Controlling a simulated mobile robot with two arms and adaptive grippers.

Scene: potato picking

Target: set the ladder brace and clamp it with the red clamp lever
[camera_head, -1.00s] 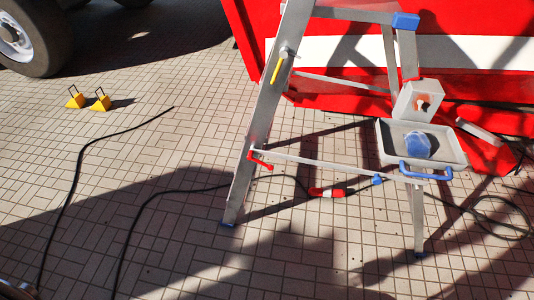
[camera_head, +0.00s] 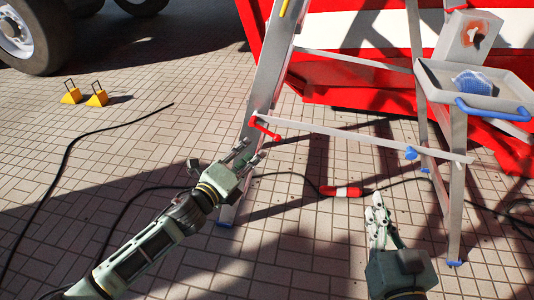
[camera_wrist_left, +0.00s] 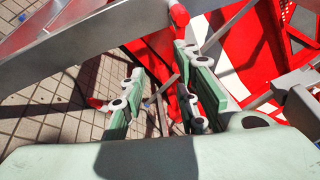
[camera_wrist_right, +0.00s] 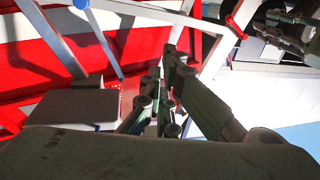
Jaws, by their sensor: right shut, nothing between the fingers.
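The ladder brace (camera_head: 350,136) is a thin silver bar running across the stepladder (camera_head: 262,85), from its left leg to beyond a right leg. A blue knob (camera_head: 411,153) sits near its right end. The red clamp lever (camera_head: 265,128) is at its left end and slants down. My left gripper (camera_head: 246,152) is open just below the lever, fingers apart. In the left wrist view, red parts (camera_wrist_left: 185,100) show between and behind the fingers; I cannot tell whether they touch. My right gripper (camera_head: 376,204) is shut and empty, below the brace.
The ladder's tray (camera_head: 432,80) holds a blue item (camera_head: 474,82), with a grey box (camera_head: 468,38) behind. Black cable with a red-white connector (camera_head: 341,191) crosses the paving. Two yellow chocks (camera_head: 96,98) stand at left. A red-white body (camera_head: 370,60) stands behind the ladder.

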